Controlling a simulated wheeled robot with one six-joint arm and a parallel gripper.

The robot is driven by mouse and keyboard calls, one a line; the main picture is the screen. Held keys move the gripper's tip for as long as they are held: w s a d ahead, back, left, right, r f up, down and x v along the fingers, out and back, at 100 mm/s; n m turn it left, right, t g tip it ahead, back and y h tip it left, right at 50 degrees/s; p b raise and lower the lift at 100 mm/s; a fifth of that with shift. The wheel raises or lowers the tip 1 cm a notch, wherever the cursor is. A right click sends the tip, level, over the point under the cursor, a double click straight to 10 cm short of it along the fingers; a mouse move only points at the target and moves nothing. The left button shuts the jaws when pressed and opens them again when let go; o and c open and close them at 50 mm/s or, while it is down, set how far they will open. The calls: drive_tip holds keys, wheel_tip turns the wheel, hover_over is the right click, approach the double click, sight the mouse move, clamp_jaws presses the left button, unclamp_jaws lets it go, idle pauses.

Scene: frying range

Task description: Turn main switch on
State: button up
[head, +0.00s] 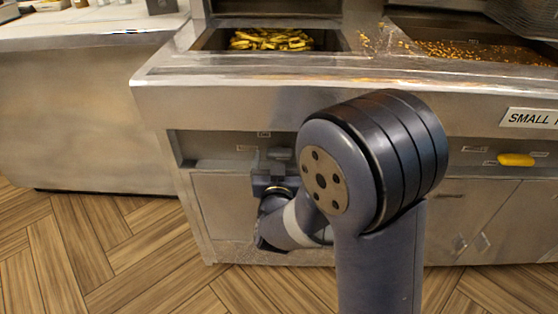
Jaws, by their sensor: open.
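My gripper (272,174) is in front of the recessed strip on the fryer's front, left of my large arm joint. Its jaws are open, and they look small and partly merged with the wrist behind them. A small grey part (281,154), possibly the main switch, shows on the strip just above the gripper. I cannot tell its position, or whether the gripper touches it. Small labels (264,134) sit on the panel near it. My arm hides much of the panel to the right.
The steel fryer (230,98) has a basin of fries on top and a crumb-covered basin to the right. A yellow handle (516,160) is on the right front under a "SMALL" sign (530,118). A steel counter (90,110) stands left. The wooden floor (120,250) in front is clear.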

drive_tip(key=shift+c, duration=0.3)
drive_tip(key=c, duration=0.9)
drive_tip(key=shift+n, duration=0.3)
drive_tip(key=n+p, duration=0.1)
drive_tip(key=n, duration=0.3)
drive_tip(key=shift+a+p, duration=0.1)
drive_tip(key=shift+p, duration=0.25)
drive_tip(key=n+p, duration=0.1)
drive_tip(key=n, duration=0.3)
drive_tip(key=shift+a+n+p, duration=0.1)
drive_tip(key=shift+n+p, duration=0.2)
drive_tip(key=shift+n, duration=0.1)
drive_tip(key=n+p, duration=0.1)
drive_tip(key=n, duration=0.3)
drive_tip(key=shift+f+n+p, duration=0.1)
drive_tip(key=shift+n+p, duration=0.2)
drive_tip(key=shift+p, duration=0.05)
drive_tip(key=shift+f+n+p, duration=0.15)
drive_tip(key=shift+n+p, duration=0.5)
drive_tip(key=shift+n, duration=1.25)
drive_tip(key=shift+f, duration=0.1)
